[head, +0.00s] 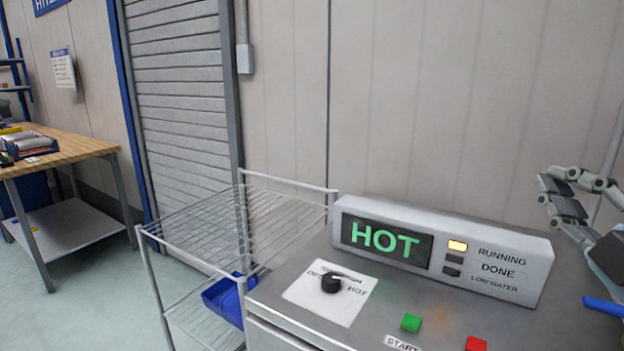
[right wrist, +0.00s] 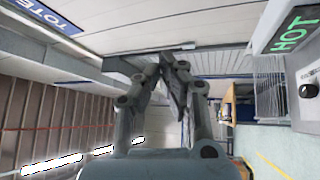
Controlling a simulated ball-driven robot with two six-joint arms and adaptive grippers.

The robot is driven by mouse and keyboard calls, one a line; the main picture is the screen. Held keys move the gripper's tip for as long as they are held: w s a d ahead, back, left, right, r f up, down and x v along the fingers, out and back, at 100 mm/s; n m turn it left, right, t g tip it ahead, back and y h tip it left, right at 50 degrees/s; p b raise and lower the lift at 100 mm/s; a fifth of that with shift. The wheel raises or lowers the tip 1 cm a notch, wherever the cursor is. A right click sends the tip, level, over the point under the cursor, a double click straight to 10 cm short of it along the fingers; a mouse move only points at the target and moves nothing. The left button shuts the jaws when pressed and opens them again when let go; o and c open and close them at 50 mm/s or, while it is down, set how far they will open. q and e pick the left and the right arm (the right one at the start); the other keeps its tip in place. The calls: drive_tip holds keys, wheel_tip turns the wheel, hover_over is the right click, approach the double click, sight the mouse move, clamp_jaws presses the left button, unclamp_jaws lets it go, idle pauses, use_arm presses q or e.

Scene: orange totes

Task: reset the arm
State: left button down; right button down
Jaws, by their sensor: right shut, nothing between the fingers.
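My right gripper (head: 547,186) is at the right edge of the head view, raised above the right end of the machine's display box. Its jointed grey fingers are shut with nothing between them, and it looks clear of the machine. In the right wrist view the gripper (right wrist: 174,78) shows its fingertips together, with the room behind them turned sideways. My left gripper is in neither view.
The steel machine (head: 440,306) has a green HOT display (head: 386,241), a lit yellow RUNNING lamp (head: 457,246), a black knob (head: 331,283), a green button (head: 411,323) and a red button (head: 476,344). A wire rack (head: 205,228) with a blue tote (head: 226,298) stands left of it.

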drive_tip(key=s+d+f+m+g+h, duration=0.7)
drive_tip(key=d+f+m+g+h, duration=0.15)
drive_tip(key=f+m, duration=0.45)
drive_tip(key=s+a+f+m+g+y, duration=0.2)
drive_tip(key=s+a+f+g+y, duration=0.4)
drive_tip(key=s+a+f+g, duration=0.55)
drive_tip(key=s+d+f+b, duration=0.2)
drive_tip(key=f, duration=0.9)
drive_tip(key=s+d+f+t+b, duration=0.1)
drive_tip(key=s+f+b, duration=0.15)
drive_tip(key=f, duration=0.95)
drive_tip(key=s+d+f+b, duration=0.1)
drive_tip(key=d+f+b, duration=0.15)
drive_tip(key=f, duration=0.85)
drive_tip(key=s+f+m+g+b, duration=0.1)
drive_tip(key=s+f+b, duration=0.4)
drive_tip(key=s+f, duration=1.2)
wheel_tip(320, 180, down, 3)
drive_tip(key=shift+s+r, duration=0.15)
drive_tip(key=shift+s, duration=0.15)
